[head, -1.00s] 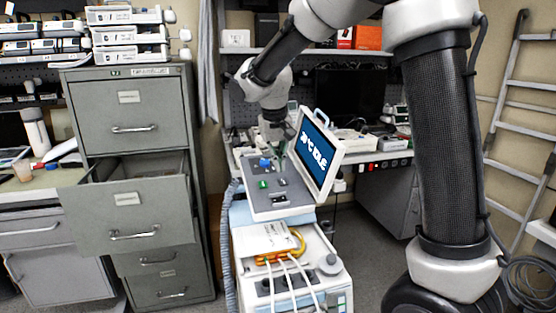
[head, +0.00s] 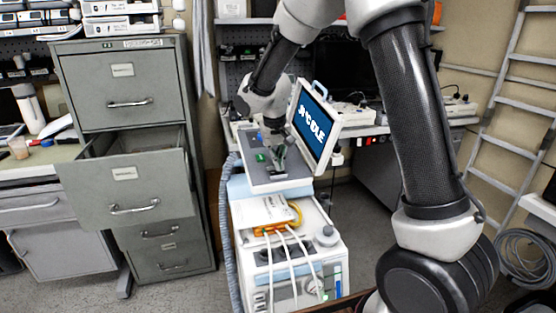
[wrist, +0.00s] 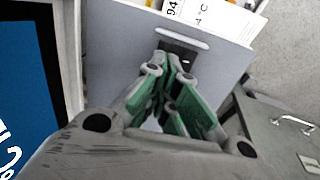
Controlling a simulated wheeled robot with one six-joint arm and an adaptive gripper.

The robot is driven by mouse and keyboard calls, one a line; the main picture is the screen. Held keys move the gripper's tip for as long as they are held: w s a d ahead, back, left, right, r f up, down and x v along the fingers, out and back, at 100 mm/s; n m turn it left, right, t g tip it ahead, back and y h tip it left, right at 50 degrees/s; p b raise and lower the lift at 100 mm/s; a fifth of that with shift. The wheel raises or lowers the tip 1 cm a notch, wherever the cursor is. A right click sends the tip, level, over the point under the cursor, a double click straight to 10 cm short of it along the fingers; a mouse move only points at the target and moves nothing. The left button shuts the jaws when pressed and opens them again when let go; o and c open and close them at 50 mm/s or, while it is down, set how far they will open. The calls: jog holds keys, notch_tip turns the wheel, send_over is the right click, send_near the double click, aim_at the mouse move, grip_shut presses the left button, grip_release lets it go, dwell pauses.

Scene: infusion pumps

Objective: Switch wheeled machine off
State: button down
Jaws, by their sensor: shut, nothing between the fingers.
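The wheeled machine (head: 290,255) stands in the middle of the head view. Its tilted screen (head: 314,124) is lit blue with a white logo; part of it shows in the wrist view (wrist: 22,95). The grey control panel (head: 247,178) carries a green knob (head: 261,157) left of my gripper. My gripper (head: 278,166) points down over the panel's front part. In the wrist view, my gripper (wrist: 176,62) is shut and empty, with its tips at or just over a dark switch-like recess (wrist: 180,48) near the panel's front edge. Contact cannot be told.
A grey filing cabinet (head: 120,87) with an open drawer (head: 135,195) stands to the left. A ladder (head: 520,115) leans at the right, with a coiled cable (head: 525,258) beside it. A workbench with equipment is behind the machine. White cables hang down the machine's front.

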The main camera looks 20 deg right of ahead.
aim_at(281, 174)
jog(key=shift+d+f, duration=0.15)
jog(key=shift+f, duration=0.15)
jog(key=shift+a+r, duration=0.2)
jog(key=shift+a, duration=0.6)
jog(key=d+v, duration=0.3)
jog(key=v, duration=1)
jog(key=shift+r, duration=0.45)
jog(key=shift+s, duration=0.1)
